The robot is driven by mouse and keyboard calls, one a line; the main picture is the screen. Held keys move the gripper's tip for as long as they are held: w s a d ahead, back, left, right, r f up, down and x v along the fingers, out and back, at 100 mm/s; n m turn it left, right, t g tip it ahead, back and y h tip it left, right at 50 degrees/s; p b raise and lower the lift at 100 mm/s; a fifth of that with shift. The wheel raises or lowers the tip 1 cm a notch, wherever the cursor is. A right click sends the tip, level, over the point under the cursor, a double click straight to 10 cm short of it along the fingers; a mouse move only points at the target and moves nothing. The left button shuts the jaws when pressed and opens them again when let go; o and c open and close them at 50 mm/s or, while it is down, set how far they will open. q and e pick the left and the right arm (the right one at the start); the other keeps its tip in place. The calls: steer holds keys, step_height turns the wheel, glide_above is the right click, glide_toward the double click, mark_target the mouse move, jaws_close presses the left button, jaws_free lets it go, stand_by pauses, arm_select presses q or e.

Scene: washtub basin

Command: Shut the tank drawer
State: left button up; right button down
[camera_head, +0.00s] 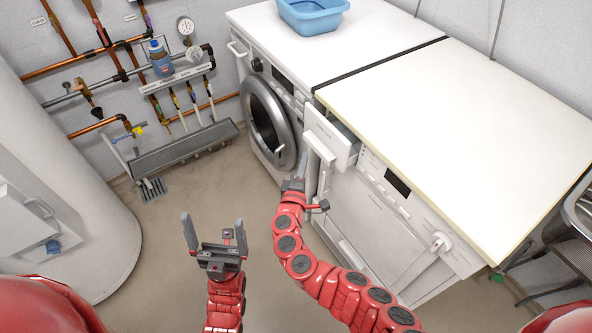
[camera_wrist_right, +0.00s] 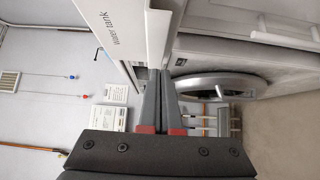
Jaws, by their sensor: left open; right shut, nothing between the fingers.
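The tank drawer (camera_head: 331,136) juts out from the upper left of the right-hand machine's front. My left gripper (camera_head: 212,228) is open and empty, over the floor left of the machines.
A washing machine with a round door (camera_head: 268,123) stands left of the drawer, with a blue basin (camera_head: 312,15) on top. The white worktop (camera_head: 460,125) is bare. Pipes and a bottle (camera_head: 160,60) are on the wall. A tank (camera_head: 65,200) stands at left; floor between is clear.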

mark_target(323, 158)
steer(key=shift+w+d, duration=0.55)
steer(key=shift+d, duration=0.25)
steer(key=shift+d, duration=0.1)
steer(key=w+d+b, duration=0.1)
steer(key=d, duration=0.1)
steer(key=w+d+b, duration=0.1)
steer(key=w+b, duration=0.1)
steer(key=shift+d+f, duration=0.15)
steer(key=shift+d, duration=0.25)
steer(key=shift+d+r, duration=0.2)
steer(key=shift+r, duration=0.1)
